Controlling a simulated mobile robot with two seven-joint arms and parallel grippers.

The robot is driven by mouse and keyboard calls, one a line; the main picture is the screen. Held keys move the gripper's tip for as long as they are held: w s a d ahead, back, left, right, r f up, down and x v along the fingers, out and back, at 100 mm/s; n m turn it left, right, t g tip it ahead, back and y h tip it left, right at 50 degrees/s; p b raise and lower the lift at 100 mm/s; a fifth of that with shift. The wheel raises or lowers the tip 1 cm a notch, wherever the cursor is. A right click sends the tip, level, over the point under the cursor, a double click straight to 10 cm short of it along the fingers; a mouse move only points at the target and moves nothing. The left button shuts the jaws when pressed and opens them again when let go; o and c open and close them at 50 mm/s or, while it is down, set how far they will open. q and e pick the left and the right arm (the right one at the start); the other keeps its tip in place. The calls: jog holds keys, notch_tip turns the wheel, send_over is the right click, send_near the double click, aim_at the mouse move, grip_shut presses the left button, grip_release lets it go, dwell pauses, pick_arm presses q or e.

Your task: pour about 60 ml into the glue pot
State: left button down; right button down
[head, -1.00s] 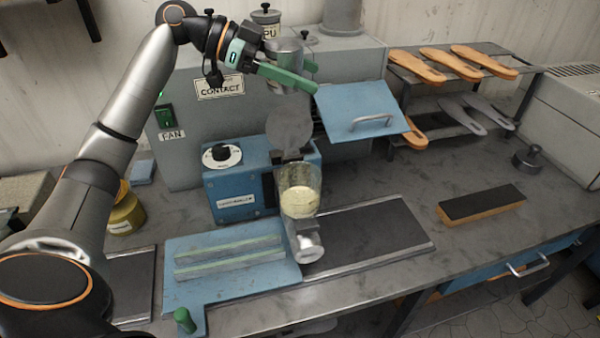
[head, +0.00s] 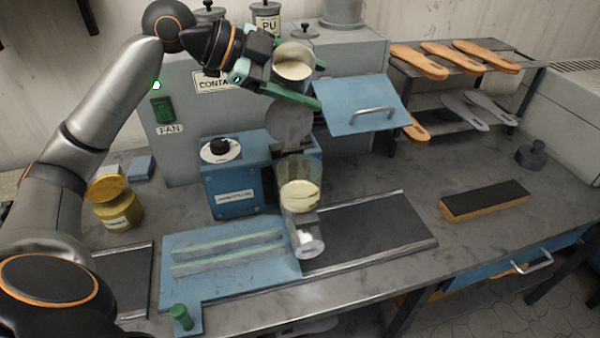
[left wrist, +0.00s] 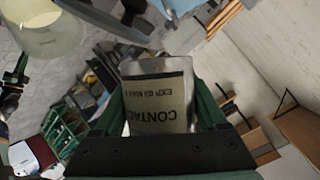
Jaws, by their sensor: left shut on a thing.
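My left gripper (head: 316,84) is shut on a metal can (head: 292,72), its green fingers on either side. The can is tilted, and its mouth shows cream-coloured glue inside. In the left wrist view the can (left wrist: 158,95) has a label reading CONTACT, upside down. The glue pot (head: 300,190), a clear cup part filled with cream glue, sits at the front of the blue machine, below the can and apart from it. The pot also shows at the top left of the left wrist view (left wrist: 45,35). I see no stream between them. My right gripper is out of view.
A raised blue lid (head: 355,105) with a handle is right of the can. The blue machine (head: 235,190) with a dial stands behind the pot. A yellow jar (head: 118,212) is at left, a sanding block (head: 484,202) at right. The right benchtop is mostly clear.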

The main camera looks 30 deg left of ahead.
pick_arm(q)
jog(key=shift+r+m, duration=0.25)
jog(key=shift+m, duration=0.05)
jog(key=shift+s, duration=0.1)
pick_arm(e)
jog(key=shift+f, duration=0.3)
pick_arm(q)
jog(key=shift+d+r+m+t+y, duration=0.15)
jog(key=shift+m+t+y, duration=0.15)
jog(key=shift+t+y, duration=0.15)
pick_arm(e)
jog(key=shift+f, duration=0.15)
pick_arm(q)
jog(key=shift+r+m+t+y+b, duration=0.25)
jog(key=shift+r+m+y+b, duration=0.15)
jog(key=shift+m, duration=0.1)
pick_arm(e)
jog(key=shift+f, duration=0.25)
